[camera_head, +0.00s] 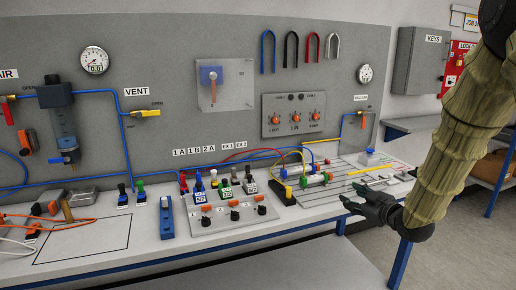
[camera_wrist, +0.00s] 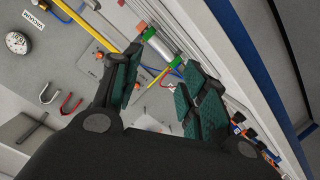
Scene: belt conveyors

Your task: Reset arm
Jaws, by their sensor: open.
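My gripper (camera_head: 366,206) is at the right in the head view, near the front edge of the bench, with my arm coming down from the upper right. In the wrist view my gripper (camera_wrist: 160,95) shows two green-padded fingers spread apart with nothing between them. Past the fingers lies a cylinder with green ends (camera_wrist: 158,48) on the rail plate. The same cylinder shows in the head view (camera_head: 314,180), left of my gripper and apart from it.
The bench (camera_head: 110,255) carries a valve panel (camera_head: 230,215), a blue block (camera_head: 166,218) and loose hoses. An upright grey board (camera_head: 160,60) stands behind, with gauges, valves and hanging U-shaped shackles. A grey KEYS cabinet (camera_head: 418,60) is on the right wall. Floor shows at the lower right.

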